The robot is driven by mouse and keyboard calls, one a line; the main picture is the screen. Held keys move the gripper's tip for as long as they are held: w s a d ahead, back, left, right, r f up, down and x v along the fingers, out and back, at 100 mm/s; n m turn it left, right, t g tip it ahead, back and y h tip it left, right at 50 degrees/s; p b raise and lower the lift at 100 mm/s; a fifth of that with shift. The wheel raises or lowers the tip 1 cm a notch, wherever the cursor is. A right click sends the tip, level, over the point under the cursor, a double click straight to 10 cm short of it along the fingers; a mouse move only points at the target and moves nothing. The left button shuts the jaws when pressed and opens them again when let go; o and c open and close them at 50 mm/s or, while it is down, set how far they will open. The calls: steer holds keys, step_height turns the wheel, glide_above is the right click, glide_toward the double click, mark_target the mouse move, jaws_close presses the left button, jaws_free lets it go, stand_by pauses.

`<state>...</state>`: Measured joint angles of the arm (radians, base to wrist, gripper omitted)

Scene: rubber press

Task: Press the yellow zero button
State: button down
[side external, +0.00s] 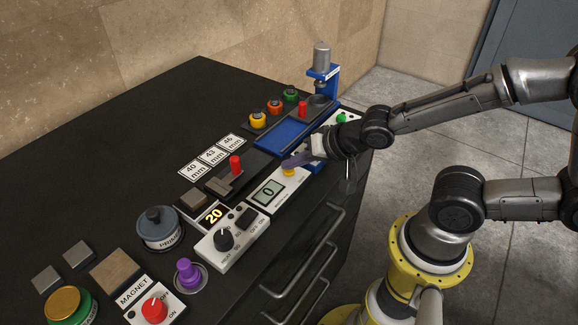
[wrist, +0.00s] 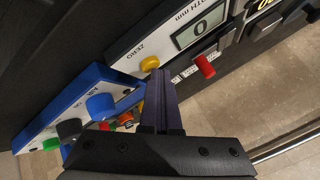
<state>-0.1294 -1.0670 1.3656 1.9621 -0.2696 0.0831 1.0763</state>
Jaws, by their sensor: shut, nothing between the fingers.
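The yellow zero button (side external: 289,171) sits at the right end of a white display box (side external: 275,193) whose screen reads 0. In the wrist view the yellow button (wrist: 150,63) shows beside the word ZERO, next to the screen (wrist: 200,26). My gripper (side external: 290,164) is shut and empty, its fingertips right at the button in the side view. In the wrist view my gripper's fingertips (wrist: 158,75) are just below the button in the picture. I cannot tell whether they touch it or hover just above.
A red knob (side external: 236,165) on a slider stands left of the button. A blue press (side external: 322,72) stands behind, with yellow, orange and green knobs (side external: 274,106) nearby. A white box with a dial (side external: 224,239) and a purple knob (side external: 187,272) are nearer the camera. Drawer handles (side external: 330,232) line the cabinet front.

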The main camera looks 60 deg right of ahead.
mark_target(294, 172)
steer(key=shift+r, duration=1)
step_height(294, 172, up, 5)
stand_by(0.3)
steer(key=shift+d, duration=0.15)
stand_by(0.4)
